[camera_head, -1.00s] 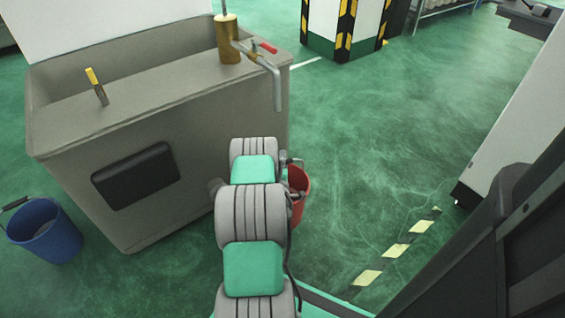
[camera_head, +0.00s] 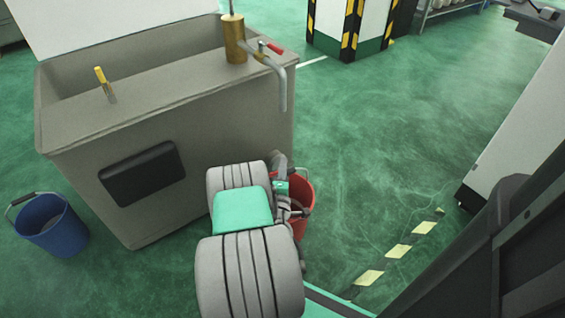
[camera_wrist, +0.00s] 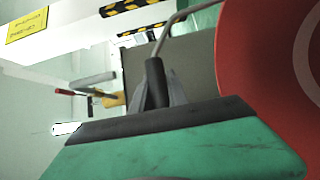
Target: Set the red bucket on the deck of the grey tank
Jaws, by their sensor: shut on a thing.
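The grey tank (camera_head: 75,190) stands at the left in the head view. Its deck (camera_head: 170,92) is the flat ledge along the near top edge. The red bucket (camera_head: 305,205) is by the tank's right front corner, below deck height and partly hidden behind my arm. It also fills the right side of the wrist view (camera_wrist: 275,65). My gripper (camera_wrist: 157,92) is shut on the dark grip (camera_wrist: 154,75) of the bucket's wire handle. Whether the bucket touches the floor is hidden.
A brass cylinder (camera_head: 235,40) and a bent pipe (camera_head: 283,90) with a red lever stand on the deck's right end. A yellow-handled tool (camera_head: 104,85) is at the deck's left. A blue bucket (camera_head: 55,235) stands on the floor. Open floor (camera_head: 370,130) lies right.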

